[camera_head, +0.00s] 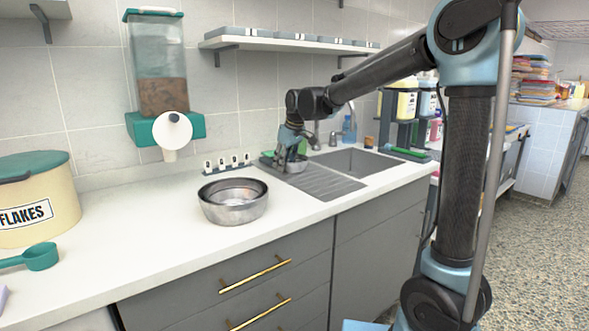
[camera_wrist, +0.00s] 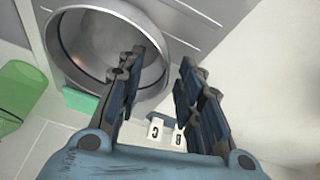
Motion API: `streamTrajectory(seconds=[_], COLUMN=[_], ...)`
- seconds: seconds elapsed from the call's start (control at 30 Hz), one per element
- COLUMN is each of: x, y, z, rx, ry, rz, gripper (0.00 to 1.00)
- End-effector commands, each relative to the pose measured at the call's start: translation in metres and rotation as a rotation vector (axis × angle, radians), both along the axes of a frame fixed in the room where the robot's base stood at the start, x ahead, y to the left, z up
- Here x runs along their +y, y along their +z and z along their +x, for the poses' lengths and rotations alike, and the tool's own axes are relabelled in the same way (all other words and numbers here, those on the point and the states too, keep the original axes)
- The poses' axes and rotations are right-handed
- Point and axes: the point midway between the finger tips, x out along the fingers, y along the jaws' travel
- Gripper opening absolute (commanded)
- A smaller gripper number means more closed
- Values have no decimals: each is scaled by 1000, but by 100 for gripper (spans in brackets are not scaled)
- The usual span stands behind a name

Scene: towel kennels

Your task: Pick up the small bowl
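The near rim lies partly between the fingers. I cannot tell whether a finger touches it. A larger metal bowl (camera_head: 233,207) stands on the counter at the left.
A strip with several labelled clips (camera_head: 228,163) stands by the wall; it also shows near the fingers in the wrist view (camera_wrist: 165,130). Green items (camera_wrist: 22,95) lie left of the bowl. The sink (camera_head: 355,162) is to the right. A flakes bin (camera_head: 35,200) stands far left.

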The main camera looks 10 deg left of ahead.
Motion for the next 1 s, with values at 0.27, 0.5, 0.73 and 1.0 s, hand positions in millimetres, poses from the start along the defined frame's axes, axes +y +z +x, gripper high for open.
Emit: streamTrajectory(seconds=[0.27, 0.5, 0.73, 1.0], x=[2, 2, 2, 2], y=[-7, -6, -6, 4], z=[2, 2, 2, 2], rx=[0, 0, 0, 0], ry=[0, 0, 0, 0], rz=[0, 0, 0, 0], gripper=[33, 0, 0, 0])
